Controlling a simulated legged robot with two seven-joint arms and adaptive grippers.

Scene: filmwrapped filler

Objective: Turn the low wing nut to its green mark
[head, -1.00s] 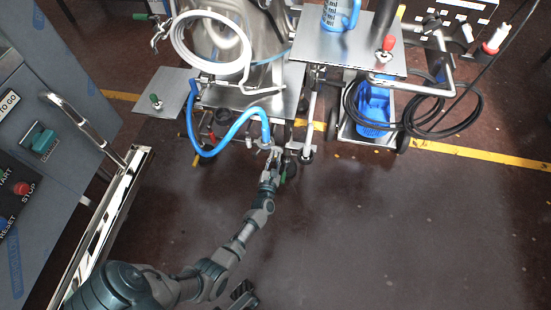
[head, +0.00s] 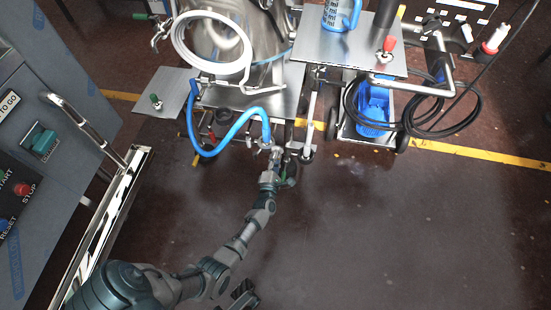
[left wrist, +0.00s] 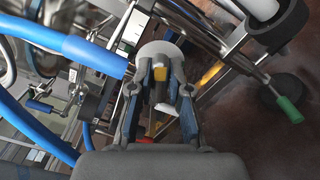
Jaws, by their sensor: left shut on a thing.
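My left gripper (head: 274,152) reaches the low front of the wheeled steel machine, beside the lower end of the blue hose. In the left wrist view its two fingers (left wrist: 160,78) are shut on a small metal piece (left wrist: 159,88), which I take for the low wing nut. A pale round disc (left wrist: 158,50) sits just behind the fingertips. A bit of yellow shows between the fingers. The fingers hide much of the nut, and I cannot make out its green mark. A dark piece at the bottom edge looks like my right gripper (head: 242,294); its state is unclear.
The blue hose (head: 236,128) loops close to my left gripper, and in the left wrist view it crosses at left (left wrist: 75,48). A green-tipped lever (left wrist: 288,106) stands at right. The front floor is clear.

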